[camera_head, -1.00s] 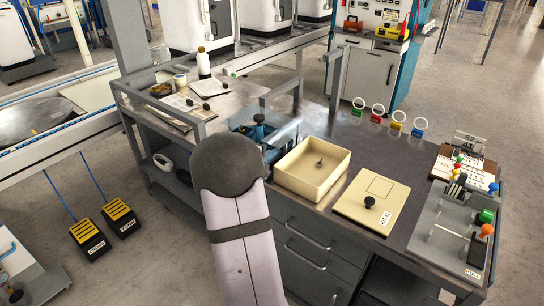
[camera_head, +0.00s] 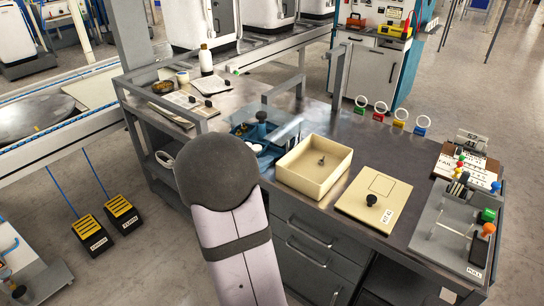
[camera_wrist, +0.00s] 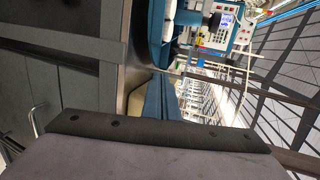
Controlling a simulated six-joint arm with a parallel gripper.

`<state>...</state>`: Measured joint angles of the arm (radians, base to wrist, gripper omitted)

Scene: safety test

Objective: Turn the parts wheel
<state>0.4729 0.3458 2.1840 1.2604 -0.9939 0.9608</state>
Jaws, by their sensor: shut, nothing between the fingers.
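A blue unit (camera_head: 265,135) with a dark upright knob (camera_head: 262,116) and pale blue parts stands on the bench, just behind and right of my arm. It may be the parts wheel, but I cannot tell. Its near left side is hidden by my arm's round dark joint. A flat round metal disc (camera_head: 30,118) lies at the far left by the conveyor. My gripper's fingers do not show in the head view. The wrist view shows a dark bar with holes and a pale surface close to the camera, with no fingertips that I can make out.
A cream open box (camera_head: 313,190) with a small part inside is right of the blue unit. A cream lid (camera_head: 373,222) with a black knob lies beside it. A metal frame (camera_head: 283,92) rises behind. A grey lever fixture (camera_head: 450,228) occupies the bench's right end.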

